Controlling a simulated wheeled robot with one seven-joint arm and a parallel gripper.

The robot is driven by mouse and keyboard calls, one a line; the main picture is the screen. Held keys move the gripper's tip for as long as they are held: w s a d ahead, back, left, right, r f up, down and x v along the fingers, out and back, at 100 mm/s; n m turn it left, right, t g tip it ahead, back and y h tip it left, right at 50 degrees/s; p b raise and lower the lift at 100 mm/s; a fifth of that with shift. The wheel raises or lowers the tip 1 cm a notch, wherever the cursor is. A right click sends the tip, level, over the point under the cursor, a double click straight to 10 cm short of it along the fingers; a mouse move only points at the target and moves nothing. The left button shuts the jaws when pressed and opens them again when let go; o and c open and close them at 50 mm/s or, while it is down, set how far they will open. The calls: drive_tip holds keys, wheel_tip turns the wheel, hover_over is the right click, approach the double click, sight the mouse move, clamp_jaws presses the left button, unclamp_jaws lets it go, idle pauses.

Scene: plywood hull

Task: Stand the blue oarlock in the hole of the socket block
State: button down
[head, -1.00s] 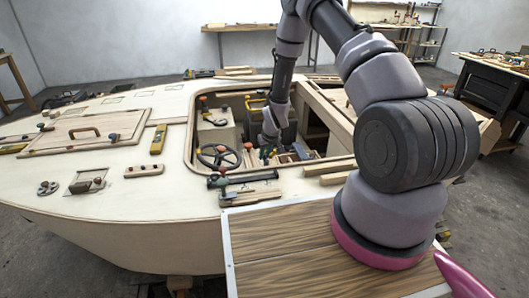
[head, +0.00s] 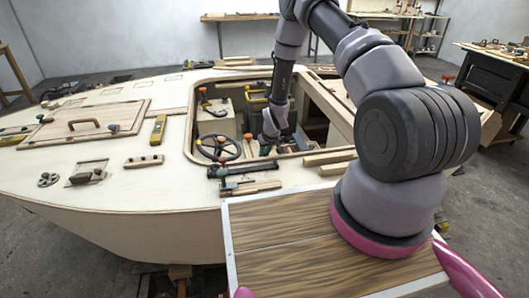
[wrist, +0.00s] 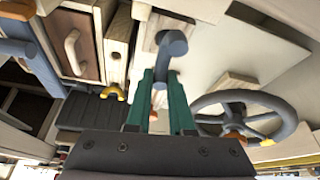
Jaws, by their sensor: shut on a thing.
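My gripper (wrist: 162,100) reaches down into the cockpit and shows its green fingers on either side of a blue-grey piece. This piece, apparently the blue oarlock (wrist: 172,44), has a rounded end beyond the fingertips, and its thin part runs back between them. In the head view my gripper (head: 266,148) is small, to the right of the steering wheel, and the oarlock cannot be made out there. A pale wooden block (wrist: 150,36) lies behind the oarlock in the wrist view. I cannot tell whether it is the socket block; no hole is clear.
The steering wheel (wrist: 244,108) is close on the right of my gripper. A wooden panel with a handle (wrist: 72,50) is on the left. The cockpit rim (head: 190,130) surrounds my forearm. A clamp and wood strips (head: 250,186) lie on the near deck.

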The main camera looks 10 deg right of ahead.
drive_tip(key=c, duration=0.7)
unclamp_jaws()
drive_tip(key=v, duration=1)
drive_tip(key=shift+s+r, duration=0.2)
drive_tip(key=shift+r, duration=0.15)
